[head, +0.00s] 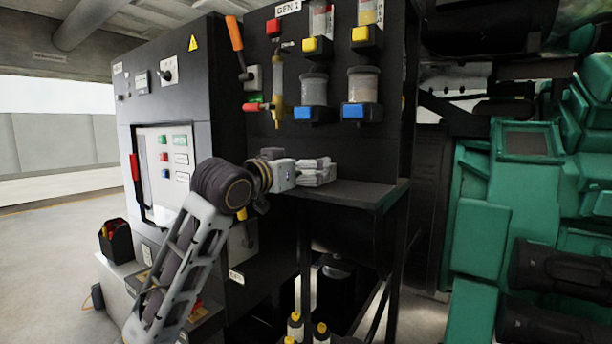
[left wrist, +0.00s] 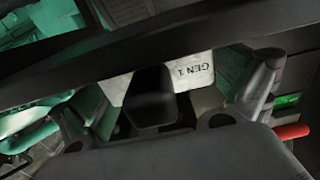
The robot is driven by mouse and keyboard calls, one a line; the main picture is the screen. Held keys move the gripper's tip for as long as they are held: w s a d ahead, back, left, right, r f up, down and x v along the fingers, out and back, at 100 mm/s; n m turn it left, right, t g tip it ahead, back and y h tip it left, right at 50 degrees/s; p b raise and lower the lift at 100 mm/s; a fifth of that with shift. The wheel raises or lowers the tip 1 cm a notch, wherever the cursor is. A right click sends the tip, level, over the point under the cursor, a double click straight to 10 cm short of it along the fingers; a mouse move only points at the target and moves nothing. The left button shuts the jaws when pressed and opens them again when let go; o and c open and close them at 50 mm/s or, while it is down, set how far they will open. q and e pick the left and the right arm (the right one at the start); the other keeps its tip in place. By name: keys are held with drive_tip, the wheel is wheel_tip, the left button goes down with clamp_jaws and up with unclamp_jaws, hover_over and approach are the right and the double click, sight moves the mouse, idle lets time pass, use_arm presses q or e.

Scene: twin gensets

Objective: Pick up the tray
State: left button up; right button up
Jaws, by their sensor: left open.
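No separate tray can be made out with certainty. A dark flat shelf-like surface (head: 355,193) juts out from the black panel in the head view. My left gripper (head: 300,172) is at its left end, close to the panel. Pale folded-looking shapes (head: 318,173) show at the gripper's tip; I cannot tell whether they are cloths or part of the gripper. In the left wrist view my left gripper (left wrist: 168,105) has its fingers spread wide. My right gripper is not in view.
The panel above carries coloured valves, an orange-handled lever (head: 235,35) and two clear jars (head: 362,85). A grey control cabinet (head: 190,100) stands left, with a black tool caddy (head: 115,242) beside it. A green engine (head: 510,210) fills the right. Bottles (head: 321,333) stand below.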

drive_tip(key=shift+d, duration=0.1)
use_arm(q)
drive_tip(key=c, duration=1.1)
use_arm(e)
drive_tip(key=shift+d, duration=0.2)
use_arm(q)
drive_tip(key=shift+s+r, duration=0.1)
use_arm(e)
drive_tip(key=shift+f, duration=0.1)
